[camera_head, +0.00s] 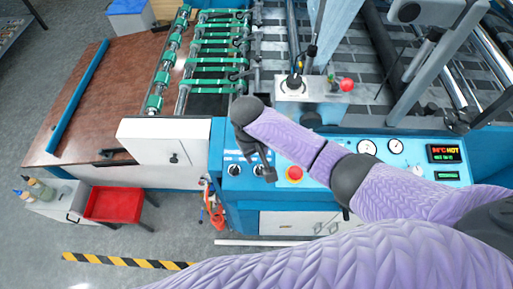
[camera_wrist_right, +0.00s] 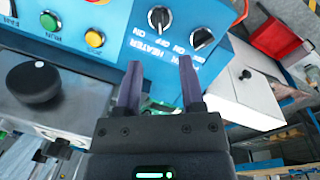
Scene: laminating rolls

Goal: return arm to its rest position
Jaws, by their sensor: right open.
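My right gripper (camera_head: 265,169) hangs over the front control panel of the blue laminating machine (camera_head: 330,150) in the head view. It is open, with nothing between its fingers. In the right wrist view the two dark fingers (camera_wrist_right: 159,70) stand apart. The black heater knob (camera_wrist_right: 160,18) lies beyond them, with a second black knob (camera_wrist_right: 201,38) to its right. I cannot tell whether a finger touches the panel. My right arm (camera_head: 350,178) reaches in from the right, across the panel. My left gripper is not in view.
A red button (camera_head: 295,173) sits close to the right gripper, and a control box (camera_head: 312,88) stands behind. Gauges (camera_head: 367,147) and a lit display (camera_head: 444,153) are on the right. A red tray (camera_head: 115,204) is at the left. Open floor (camera_head: 150,235) lies in front.

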